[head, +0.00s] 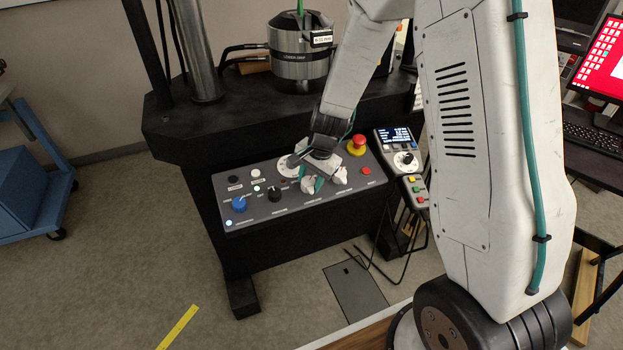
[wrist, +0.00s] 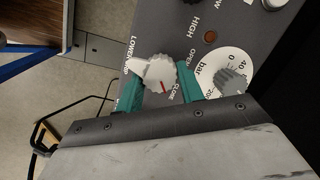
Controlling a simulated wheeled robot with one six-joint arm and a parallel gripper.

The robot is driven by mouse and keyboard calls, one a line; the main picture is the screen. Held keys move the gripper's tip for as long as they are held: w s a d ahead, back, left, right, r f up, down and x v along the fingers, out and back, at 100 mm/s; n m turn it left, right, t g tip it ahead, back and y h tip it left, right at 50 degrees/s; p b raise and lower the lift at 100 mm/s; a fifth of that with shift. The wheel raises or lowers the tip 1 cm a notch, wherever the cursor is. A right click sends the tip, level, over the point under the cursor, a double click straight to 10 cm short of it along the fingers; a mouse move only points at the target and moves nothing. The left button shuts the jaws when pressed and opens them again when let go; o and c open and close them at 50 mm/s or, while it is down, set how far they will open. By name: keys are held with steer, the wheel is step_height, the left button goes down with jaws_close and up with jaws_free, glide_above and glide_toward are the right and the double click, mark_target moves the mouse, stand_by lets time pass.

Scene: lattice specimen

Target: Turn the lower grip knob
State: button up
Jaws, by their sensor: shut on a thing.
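The lower grip knob (wrist: 157,72) is white and ribbed, with a red mark on the side towards the word CLOSE. The lettering beside it is partly covered and reads LOWER and part of GRIP. My gripper (wrist: 160,88) has its two teal fingers on either side of the knob and is shut on it. In the head view the white knob (head: 307,184) sits on the sloping control panel (head: 262,212), and my gripper (head: 313,178) reaches down onto it from above. My wrist hides part of the panel there.
A round bar gauge (wrist: 207,72) with a grey knob is close beside the right finger. Another white knob (head: 340,175), a red emergency button (head: 356,145), a black knob (head: 274,194) and a blue knob (head: 239,203) stand on the panel. A handheld controller (head: 404,159) is at its right.

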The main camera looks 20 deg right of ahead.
steer(key=o, duration=0.8)
steer(key=shift+s+a, duration=0.25)
steer(key=shift+a, duration=0.05)
steer(key=shift+o, duration=0.7)
steer(key=shift+a, duration=0.2)
steer(key=shift+w+d, duration=0.15)
steer(key=shift+d, duration=0.2)
steer(key=shift+r, duration=0.15)
steer(key=v, duration=0.7)
steer(key=shift+r, duration=0.25)
steer(key=shift+d, duration=0.1)
